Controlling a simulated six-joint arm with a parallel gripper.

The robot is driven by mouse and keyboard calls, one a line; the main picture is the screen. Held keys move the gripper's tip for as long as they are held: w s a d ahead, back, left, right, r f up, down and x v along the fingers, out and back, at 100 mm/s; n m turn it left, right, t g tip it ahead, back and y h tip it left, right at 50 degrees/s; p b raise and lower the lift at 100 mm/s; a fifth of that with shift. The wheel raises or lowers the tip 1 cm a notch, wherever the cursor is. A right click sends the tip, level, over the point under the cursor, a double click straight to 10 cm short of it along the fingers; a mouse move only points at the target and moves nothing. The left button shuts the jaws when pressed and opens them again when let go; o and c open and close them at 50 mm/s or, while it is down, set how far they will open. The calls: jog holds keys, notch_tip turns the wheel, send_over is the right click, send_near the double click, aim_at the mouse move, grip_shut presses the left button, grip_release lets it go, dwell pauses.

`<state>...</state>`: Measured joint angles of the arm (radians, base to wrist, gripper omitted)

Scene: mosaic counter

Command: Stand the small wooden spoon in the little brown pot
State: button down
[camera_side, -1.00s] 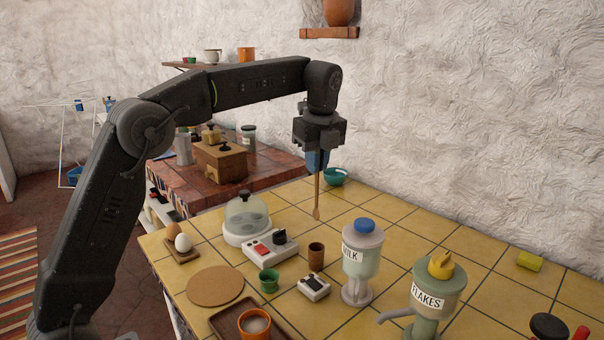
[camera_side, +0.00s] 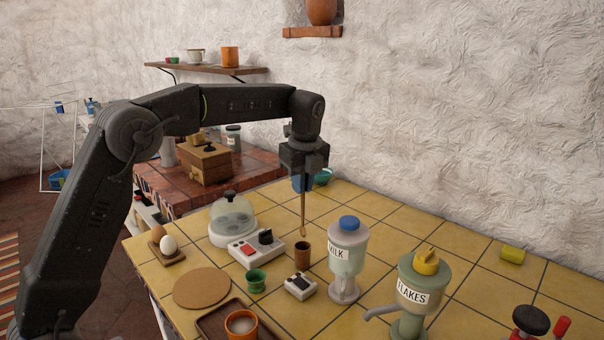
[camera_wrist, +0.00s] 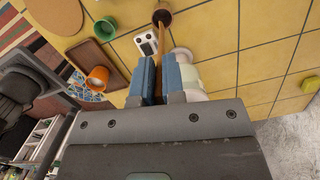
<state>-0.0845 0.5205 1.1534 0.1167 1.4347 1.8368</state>
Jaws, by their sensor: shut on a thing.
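The small wooden spoon (camera_side: 303,213) hangs upright from my gripper (camera_side: 303,188), its wider end down. The gripper's blue fingers are shut on the upper handle. The little brown pot (camera_side: 302,257) stands upright on the yellow tiles, directly below the spoon in the side view. The spoon's lower end appears just above the pot's rim. In the wrist view the spoon (camera_wrist: 158,48) runs between the blue fingers (camera_wrist: 158,75) and its far end overlaps the pot (camera_wrist: 164,18). Whether it is exactly centred over the opening I cannot tell.
A milk dispenser (camera_side: 345,262) stands close right of the pot, and a flakes dispenser (camera_side: 412,298) farther right. A white switch box (camera_side: 257,249), a green cup (camera_side: 257,281) and a small white box (camera_side: 300,287) are near the pot. Tiles behind it are clear.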

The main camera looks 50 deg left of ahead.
aim_at(302, 211)
jog(key=shift+f, duration=2.85)
jog(key=c, duration=1.1)
grip_release()
jog(key=shift+c, duration=0.2)
notch_tip(302, 211, up, 14)
jog(key=d, duration=0.1)
jog(key=shift+s+d+f, duration=0.2)
jog(key=shift+d, duration=0.15)
